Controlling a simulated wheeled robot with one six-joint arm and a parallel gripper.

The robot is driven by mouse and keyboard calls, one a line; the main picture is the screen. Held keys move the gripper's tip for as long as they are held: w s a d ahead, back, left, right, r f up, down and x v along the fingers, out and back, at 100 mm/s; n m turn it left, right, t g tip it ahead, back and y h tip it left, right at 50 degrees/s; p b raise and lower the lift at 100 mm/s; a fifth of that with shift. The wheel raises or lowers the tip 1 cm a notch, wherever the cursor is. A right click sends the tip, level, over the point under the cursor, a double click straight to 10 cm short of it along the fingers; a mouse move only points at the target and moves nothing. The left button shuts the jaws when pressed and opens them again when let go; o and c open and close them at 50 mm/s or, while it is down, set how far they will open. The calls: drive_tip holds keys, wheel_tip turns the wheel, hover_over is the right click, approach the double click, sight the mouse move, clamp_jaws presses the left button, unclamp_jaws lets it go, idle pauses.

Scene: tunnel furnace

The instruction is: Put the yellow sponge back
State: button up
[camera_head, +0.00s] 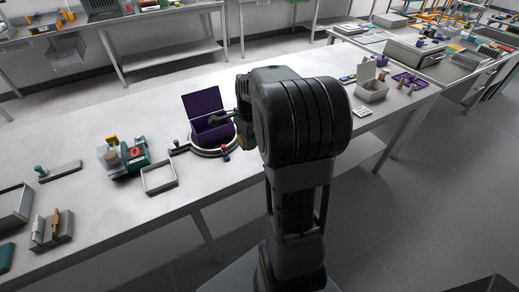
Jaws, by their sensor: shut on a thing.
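My gripper (243,119) is mostly hidden behind my own black arm, with only its left side showing. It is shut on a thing. A dull yellow-olive patch, seemingly the yellow sponge (246,136), shows just below it, beside my arm. Its outline and the grip on it are not clear. The gripper is at the right side of an open purple-lined case (203,104) on the long grey table (75,140). I cannot tell how high the gripper is above the table.
A ring-shaped stand (181,150) with coloured knobs is by the case. Left of it are an empty pale tray (159,178) and a green device (133,155) with a yellow part on top. A grey box (371,92) stands right of my arm. Bare tabletop lies between several items.

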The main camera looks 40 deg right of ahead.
hover_over(259, 159)
wheel_tip(259, 159, down, 6)
drive_tip(key=shift+r, duration=0.1)
drive_tip(key=shift+w+d+f, duration=0.1)
drive_tip(key=shift+d+f, duration=0.05)
drive_tip(key=shift+f, duration=0.45)
drive_tip(key=shift+d+f, duration=0.1)
drive_tip(key=shift+f, duration=1.1)
drive_tip(key=shift+f, duration=0.1)
drive_tip(key=shift+f, duration=0.55)
drive_tip(key=o, duration=0.8)
drive_tip(key=shift+o, duration=0.2)
drive_tip(key=shift+r, duration=0.15)
